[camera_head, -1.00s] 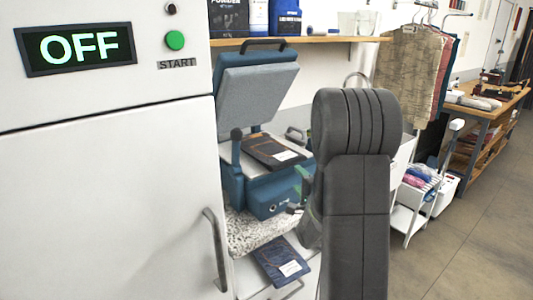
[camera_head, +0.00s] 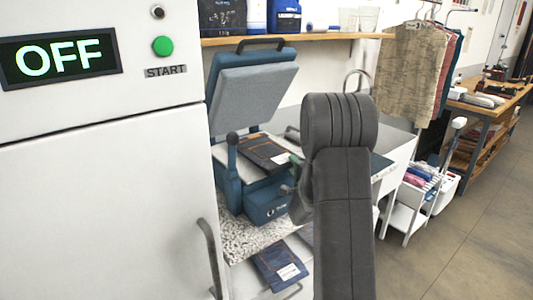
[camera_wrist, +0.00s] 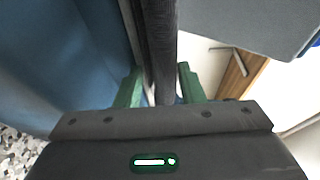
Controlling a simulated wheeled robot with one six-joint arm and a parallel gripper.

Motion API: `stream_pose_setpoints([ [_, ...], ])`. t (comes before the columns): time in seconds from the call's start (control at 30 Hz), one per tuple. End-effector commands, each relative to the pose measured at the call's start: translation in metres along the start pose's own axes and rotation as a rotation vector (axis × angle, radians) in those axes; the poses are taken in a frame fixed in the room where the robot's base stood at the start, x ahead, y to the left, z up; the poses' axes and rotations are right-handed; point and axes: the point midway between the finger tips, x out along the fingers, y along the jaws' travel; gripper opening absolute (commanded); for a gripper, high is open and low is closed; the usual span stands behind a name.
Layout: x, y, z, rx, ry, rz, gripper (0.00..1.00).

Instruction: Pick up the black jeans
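The black jeans (camera_head: 265,152) lie folded on the lower plate of the blue heat press, with a white label near their right edge. My gripper (camera_wrist: 160,78) is at the right side of the press, mostly hidden behind my arm in the head view; one green finger shows beside the jeans' edge. In the wrist view its two green fingers stand apart, with a dark folded edge (camera_wrist: 161,45) between them, apparently the black jeans. The fingers do not look clearly pressed on it.
The blue press (camera_head: 268,205) stands open, its grey upper plate (camera_head: 254,93) raised above the jeans. Blue jeans (camera_head: 278,266) with a white label lie on a shelf below. A white machine (camera_head: 100,200) fills the left. Hanging clothes (camera_head: 413,70) and open floor are at the right.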

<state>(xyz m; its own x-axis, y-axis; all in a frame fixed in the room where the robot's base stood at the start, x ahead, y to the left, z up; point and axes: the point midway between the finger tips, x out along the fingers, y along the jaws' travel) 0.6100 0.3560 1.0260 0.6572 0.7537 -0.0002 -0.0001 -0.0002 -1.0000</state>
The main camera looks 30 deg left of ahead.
Motion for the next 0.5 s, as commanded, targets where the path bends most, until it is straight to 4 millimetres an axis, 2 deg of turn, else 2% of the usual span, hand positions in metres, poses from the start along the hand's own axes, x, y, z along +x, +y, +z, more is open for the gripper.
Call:
stream_pose_setpoints([
  [0.03,-0.0001,-0.0001,0.0,0.0,0.0,0.0,0.25],
  [0.17,-0.0002,0.0,0.0,0.0,0.0,0.0,0.0],
  [0.5,-0.0001,-0.0015,0.0,0.0,0.0,-0.002,0.0],
])
